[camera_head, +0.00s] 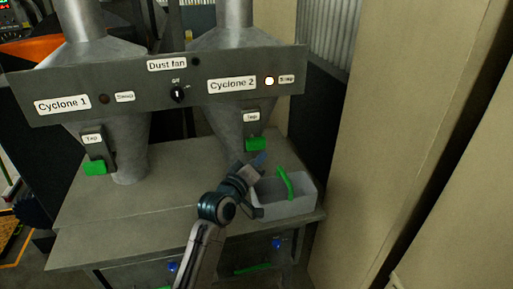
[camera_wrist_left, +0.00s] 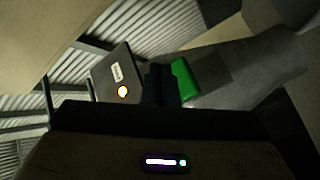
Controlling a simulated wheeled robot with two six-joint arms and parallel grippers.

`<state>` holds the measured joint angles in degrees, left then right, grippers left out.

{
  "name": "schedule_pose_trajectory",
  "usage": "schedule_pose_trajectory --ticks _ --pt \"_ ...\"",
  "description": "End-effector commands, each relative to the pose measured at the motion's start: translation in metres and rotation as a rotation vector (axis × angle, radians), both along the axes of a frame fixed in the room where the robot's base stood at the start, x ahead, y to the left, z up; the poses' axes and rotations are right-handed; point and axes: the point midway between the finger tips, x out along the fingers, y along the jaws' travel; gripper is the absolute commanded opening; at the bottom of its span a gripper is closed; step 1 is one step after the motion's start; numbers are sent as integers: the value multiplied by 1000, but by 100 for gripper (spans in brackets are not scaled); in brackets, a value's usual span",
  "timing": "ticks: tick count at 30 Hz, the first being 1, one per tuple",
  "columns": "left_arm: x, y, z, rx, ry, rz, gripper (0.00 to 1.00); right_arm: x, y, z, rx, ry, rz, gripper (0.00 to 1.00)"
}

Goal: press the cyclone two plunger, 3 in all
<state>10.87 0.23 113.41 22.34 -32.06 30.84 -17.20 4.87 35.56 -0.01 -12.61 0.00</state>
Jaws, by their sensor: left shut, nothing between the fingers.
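The cyclone two plunger (camera_head: 256,144) is a green block below a "Tap" label on the grey cone of Cyclone 2. It also shows as a green block in the left wrist view (camera_wrist_left: 185,80), right beside the fingers. My left gripper (camera_head: 259,160) is shut and empty, its tip just below the plunger in the head view. I cannot tell whether the tip touches the plunger. The fingers (camera_wrist_left: 162,86) partly cover the plunger's left side in the wrist view. My right gripper is in neither view.
The control panel (camera_head: 190,125) carries a dark lamp for Cyclone 1, a lit lamp (camera_head: 269,80) for Cyclone 2 and a black knob (camera_head: 177,94). Cyclone 1 has its own green plunger (camera_head: 95,168). A grey bin (camera_head: 299,207) with a green handle stands right of my arm.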

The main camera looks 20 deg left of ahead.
Motion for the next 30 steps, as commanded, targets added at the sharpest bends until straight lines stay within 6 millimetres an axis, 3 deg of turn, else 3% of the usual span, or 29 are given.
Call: schedule_pose_trajectory --ticks 9,18,30 --pt "21 14 0 1 0 0 0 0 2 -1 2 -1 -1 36" --pt "22 15 0 0 0 0 0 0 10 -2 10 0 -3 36" --pt "22 15 0 0 0 0 0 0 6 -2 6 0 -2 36"
